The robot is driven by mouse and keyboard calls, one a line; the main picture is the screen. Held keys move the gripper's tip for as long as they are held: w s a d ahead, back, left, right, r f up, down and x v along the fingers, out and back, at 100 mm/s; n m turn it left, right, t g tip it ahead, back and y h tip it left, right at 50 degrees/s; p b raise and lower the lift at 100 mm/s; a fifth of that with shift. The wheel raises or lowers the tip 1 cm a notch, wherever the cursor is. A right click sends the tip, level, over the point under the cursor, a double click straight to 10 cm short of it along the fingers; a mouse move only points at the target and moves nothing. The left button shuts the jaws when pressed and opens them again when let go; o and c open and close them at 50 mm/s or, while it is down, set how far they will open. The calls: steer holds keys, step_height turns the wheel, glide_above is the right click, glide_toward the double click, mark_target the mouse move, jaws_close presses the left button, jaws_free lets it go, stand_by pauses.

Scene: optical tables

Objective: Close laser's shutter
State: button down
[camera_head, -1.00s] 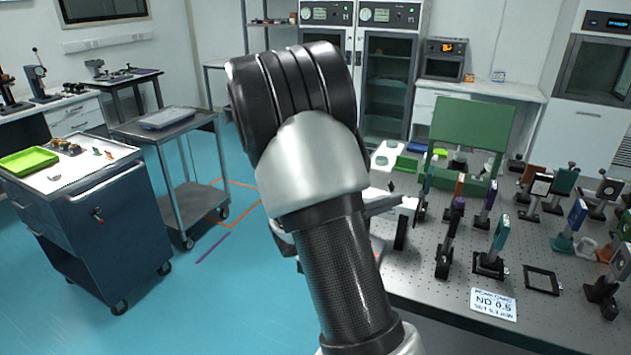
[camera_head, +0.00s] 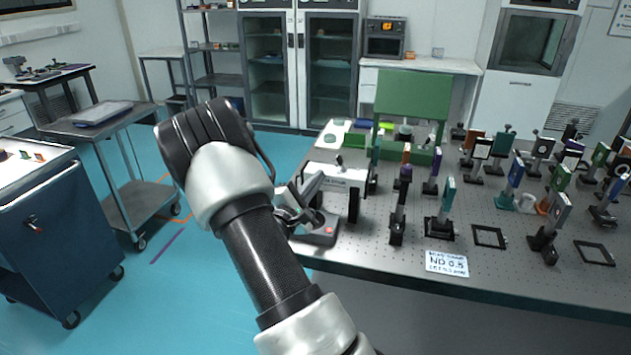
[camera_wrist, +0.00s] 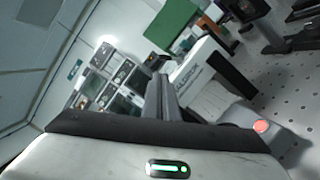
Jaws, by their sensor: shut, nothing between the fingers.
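The laser appears to be the white box (camera_head: 335,183) with dark lettering on its side, at the left end of the optical table. A small dark knob (camera_head: 339,160) stands on its top; I cannot tell whether it is the shutter or how it is set. In the wrist view the lettered white box (camera_wrist: 200,72) is tilted, beyond the fingers. My gripper (camera_head: 306,218) is shut and empty, in front of the box near the table's left edge. My arm hides part of that area. In the wrist view the shut fingers (camera_wrist: 160,98) point toward the box.
A grey box with a red button (camera_head: 318,230) sits beside my gripper; the button also shows in the wrist view (camera_wrist: 262,127). Several optic mounts stand across the perforated table (camera_head: 370,250). A green panel (camera_head: 413,95) rises behind. A blue cart (camera_head: 55,225) stands left.

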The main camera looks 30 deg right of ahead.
mark_target(328, 175)
steer(key=x, duration=0.6)
steer(key=shift+w+d, duration=0.15)
steer(key=shift+d, duration=0.25)
